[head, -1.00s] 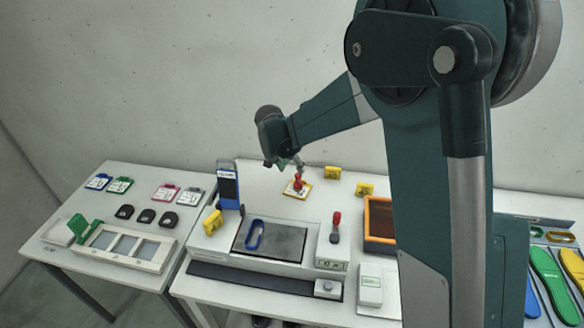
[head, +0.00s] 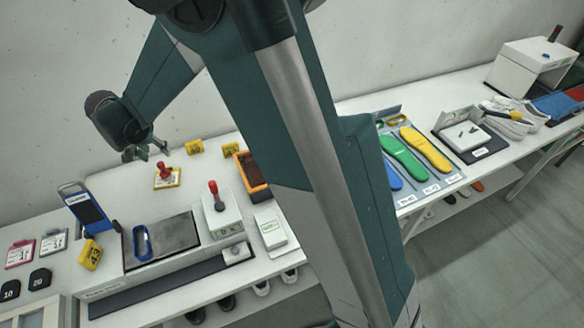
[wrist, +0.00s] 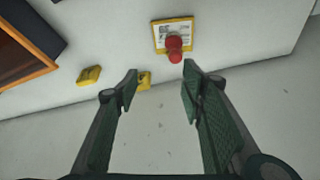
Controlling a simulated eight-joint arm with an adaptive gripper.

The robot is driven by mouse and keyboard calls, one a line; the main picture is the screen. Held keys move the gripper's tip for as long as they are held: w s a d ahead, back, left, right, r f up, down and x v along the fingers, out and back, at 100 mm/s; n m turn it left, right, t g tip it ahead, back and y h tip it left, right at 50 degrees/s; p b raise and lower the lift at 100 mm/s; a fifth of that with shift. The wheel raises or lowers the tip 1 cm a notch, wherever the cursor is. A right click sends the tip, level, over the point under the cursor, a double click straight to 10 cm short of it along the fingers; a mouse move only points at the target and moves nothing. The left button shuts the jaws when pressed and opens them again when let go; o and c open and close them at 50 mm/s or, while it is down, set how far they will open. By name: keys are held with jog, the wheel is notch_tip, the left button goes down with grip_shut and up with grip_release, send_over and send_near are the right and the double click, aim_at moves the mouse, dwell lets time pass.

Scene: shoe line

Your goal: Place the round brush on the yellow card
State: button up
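A red-knobbed piece (head: 165,168), which looks like the round brush, stands on the yellow-edged card (head: 172,184) on the white table. In the wrist view the red piece (wrist: 174,48) shows on the card (wrist: 161,25), beyond the fingertips. Its underside is hidden. My gripper (head: 146,152) hangs above the table, just left of and above the red piece, apart from it. In the wrist view my gripper (wrist: 160,74) has its fingers wide apart with nothing between them.
Yellow number blocks (head: 195,147) stand behind the card. A blue upright device (head: 87,210) stands at front left.

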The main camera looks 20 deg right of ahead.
jog(key=s+d+r+n+y, duration=0.1)
jog(key=s+d+r, duration=0.7)
jog(key=d, duration=0.3)
jog(key=s+d+r+n, duration=0.1)
jog(key=s+d+r, duration=0.65)
jog(key=d, duration=0.35)
jog(key=s+d+t, duration=0.1)
jog(key=s+d, duration=0.3)
jog(key=s, duration=0.3)
jog(key=s+d+n, duration=0.1)
jog(key=s+d, duration=0.3)
jog(key=s, duration=0.4)
jog(key=s+d+f+n+t, duration=0.1)
jog(key=s+d, duration=0.3)
jog(key=s, duration=0.4)
jog(key=shift+d+t+y, duration=0.25)
jog(key=shift+t+y, duration=0.05)
jog(key=shift+f, duration=0.15)
notch_tip(320, 180, down, 5)
jog(key=b, duration=0.5)
